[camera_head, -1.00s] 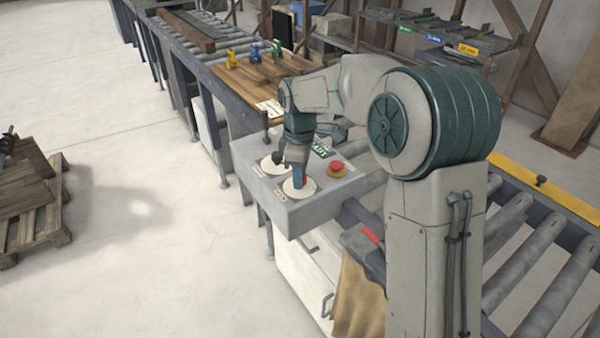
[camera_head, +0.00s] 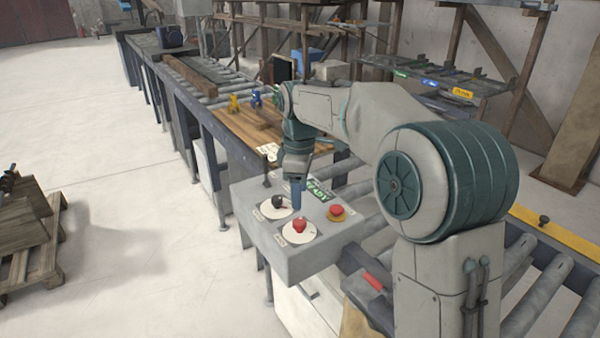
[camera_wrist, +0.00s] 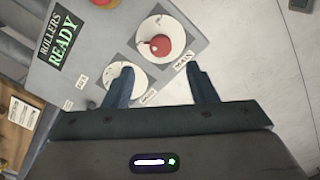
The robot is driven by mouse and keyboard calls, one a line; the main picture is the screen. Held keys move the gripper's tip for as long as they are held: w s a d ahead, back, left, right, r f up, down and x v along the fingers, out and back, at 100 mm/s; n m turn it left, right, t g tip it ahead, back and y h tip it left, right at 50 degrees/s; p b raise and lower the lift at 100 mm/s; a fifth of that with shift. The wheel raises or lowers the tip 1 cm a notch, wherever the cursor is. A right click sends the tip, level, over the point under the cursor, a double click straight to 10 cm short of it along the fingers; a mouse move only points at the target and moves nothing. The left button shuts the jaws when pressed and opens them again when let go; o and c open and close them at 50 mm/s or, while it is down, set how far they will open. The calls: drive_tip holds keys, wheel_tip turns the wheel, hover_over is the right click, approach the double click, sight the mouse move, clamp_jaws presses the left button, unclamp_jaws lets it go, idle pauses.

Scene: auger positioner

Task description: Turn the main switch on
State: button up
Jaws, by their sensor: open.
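The main switch (camera_head: 300,226) is a red knob on a white disc on the grey control box; in the wrist view the red knob (camera_wrist: 161,46) sits beside a MAIN label. My gripper (camera_head: 297,206) points down above the box, behind the red knob in the head view, apart from it. In the wrist view my gripper (camera_wrist: 160,86) is open and empty, its two blue fingers spread below the red knob. A second white disc with a black knob (camera_head: 278,202) is beside the main switch; the left finger partly covers that disc in the wrist view.
A red mushroom button (camera_head: 337,210) on a yellow base is on the same box. A sign reading ROLLERS READY (camera_wrist: 58,40) shows lit green letters. A roller conveyor (camera_head: 530,285) and a wooden board (camera_head: 250,128) with small coloured pieces flank the box. The left floor is mostly clear.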

wheel_tip(320, 180, up, 6)
drive_tip(key=shift+f, duration=0.25)
drive_tip(key=s+d+f+m+t, duration=0.1)
drive_tip(key=s+d+f+m, duration=0.2)
drive_tip(key=s+d+m, duration=0.2)
drive_tip(key=s+d+f+m+t, duration=0.1)
drive_tip(key=s+d+f+m, duration=0.2)
drive_tip(key=s, duration=0.9)
drive_tip(key=s+d+f+m+t, duration=0.1)
drive_tip(key=s+d+f+m, duration=0.3)
drive_tip(key=s+d+m, duration=0.3)
drive_tip(key=shift+s+d+m, duration=0.35)
drive_tip(key=shift+s+m, duration=0.15)
drive_tip(key=shift+s, duration=0.6)
drive_tip(key=c, duration=0.3)
drive_tip(key=shift+d, duration=0.15)
drive_tip(key=shift+c, duration=0.2)
